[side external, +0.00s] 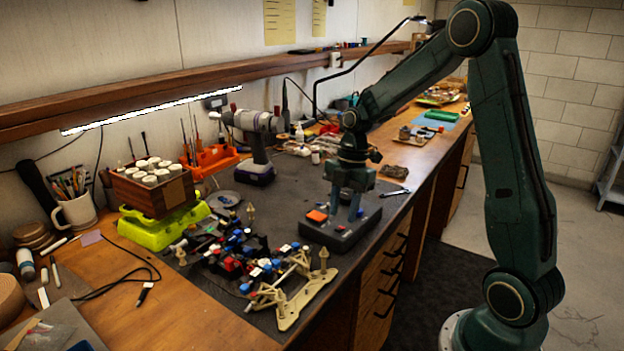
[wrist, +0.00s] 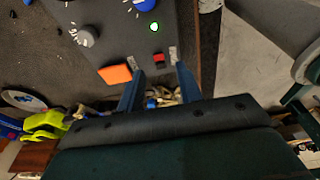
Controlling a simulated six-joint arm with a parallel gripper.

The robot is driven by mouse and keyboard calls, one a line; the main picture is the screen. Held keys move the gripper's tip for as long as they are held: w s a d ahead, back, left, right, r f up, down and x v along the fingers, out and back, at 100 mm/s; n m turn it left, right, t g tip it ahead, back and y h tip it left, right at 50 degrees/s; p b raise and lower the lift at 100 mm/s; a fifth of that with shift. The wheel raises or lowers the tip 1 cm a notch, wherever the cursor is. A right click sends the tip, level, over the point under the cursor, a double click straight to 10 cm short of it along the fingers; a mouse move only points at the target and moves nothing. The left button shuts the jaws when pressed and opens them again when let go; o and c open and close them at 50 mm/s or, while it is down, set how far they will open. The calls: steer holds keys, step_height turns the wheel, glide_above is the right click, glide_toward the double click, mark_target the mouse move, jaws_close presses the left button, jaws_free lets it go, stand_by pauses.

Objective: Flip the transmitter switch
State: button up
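The transmitter is a dark grey box (side external: 365,223) at the front edge of the bench. Its top face (wrist: 120,35) fills the upper middle of the wrist view. A small red switch in a black housing (wrist: 160,58) sits on it near a lit green light (wrist: 155,27). An orange square (wrist: 115,74) lies left of the switch and also shows in the side view (side external: 317,216). My gripper (side external: 345,214) points down over the box. In the wrist view its two fingers (wrist: 159,73) are apart with nothing between them, either side of the switch; I cannot tell whether they touch the panel.
A grey knob (wrist: 85,37) and a blue knob (wrist: 144,4) are also on the panel. Left of the box lie several car parts and a beige chassis frame (side external: 292,308). A cordless drill (side external: 255,140) stands behind. Pliers (side external: 396,191) lie to the right.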

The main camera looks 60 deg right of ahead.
steer(key=v, duration=1.1)
steer(key=shift+a+r, duration=0.1)
steer(key=s+a+r+m+t+h, duration=0.2)
steer(key=s+a+r+m, duration=0.3)
steer(key=s+a+m, duration=0.5)
steer(key=s+a+f+m+t, duration=0.1)
steer(key=s+a+m+t, duration=0.2)
steer(key=s+a+m, duration=0.2)
steer(key=s+m, duration=0.2)
steer(key=s, duration=0.1)
steer(key=shift+s+f, duration=0.35)
steer(key=shift+s, duration=0.05)
